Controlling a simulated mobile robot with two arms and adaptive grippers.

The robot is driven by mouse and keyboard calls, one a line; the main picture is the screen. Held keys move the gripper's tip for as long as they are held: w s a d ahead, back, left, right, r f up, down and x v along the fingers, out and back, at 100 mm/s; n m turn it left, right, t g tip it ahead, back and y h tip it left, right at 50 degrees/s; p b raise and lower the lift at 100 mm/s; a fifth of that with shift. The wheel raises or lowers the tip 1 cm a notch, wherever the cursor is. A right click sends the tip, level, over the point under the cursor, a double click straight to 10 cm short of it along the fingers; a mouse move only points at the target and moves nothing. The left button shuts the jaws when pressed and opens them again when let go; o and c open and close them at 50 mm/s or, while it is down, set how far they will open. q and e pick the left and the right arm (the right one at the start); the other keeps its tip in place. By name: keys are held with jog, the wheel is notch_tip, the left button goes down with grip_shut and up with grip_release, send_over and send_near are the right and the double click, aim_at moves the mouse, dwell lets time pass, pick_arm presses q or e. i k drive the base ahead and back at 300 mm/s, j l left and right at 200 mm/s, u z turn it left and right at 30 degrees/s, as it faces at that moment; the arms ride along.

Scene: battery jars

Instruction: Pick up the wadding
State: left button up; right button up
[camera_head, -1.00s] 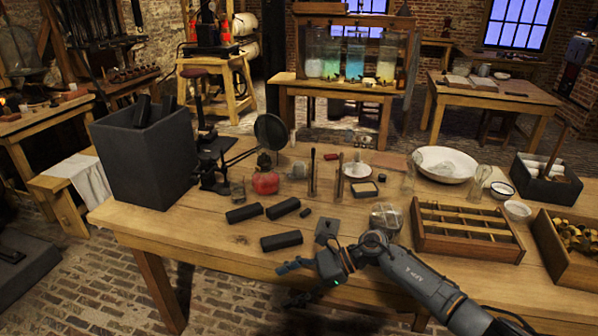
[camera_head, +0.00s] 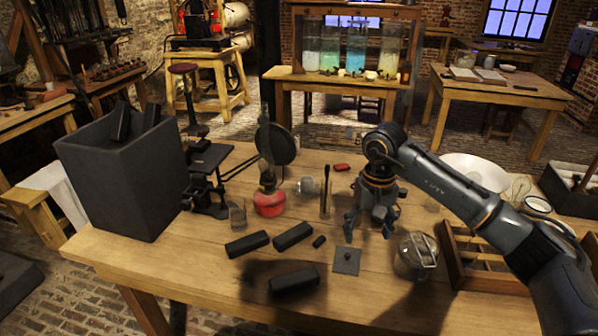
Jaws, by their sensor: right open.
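I cannot pick out the wadding for certain in this view; my right arm covers part of the bench behind it. My right gripper (camera_head: 370,222) is open and points down over the middle of the wooden bench (camera_head: 215,275), with nothing visible between its fingers. My left gripper is out of view.
Dark blocks (camera_head: 293,236) lie left of the gripper. A red oil lamp (camera_head: 269,195), a mug (camera_head: 307,186) and upright rods stand behind them. A big dark bin (camera_head: 120,185) fills the left end. A divided wooden tray (camera_head: 480,262) is partly behind my arm.

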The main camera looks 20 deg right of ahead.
aim_at(308, 183)
jog(key=i, duration=1.3)
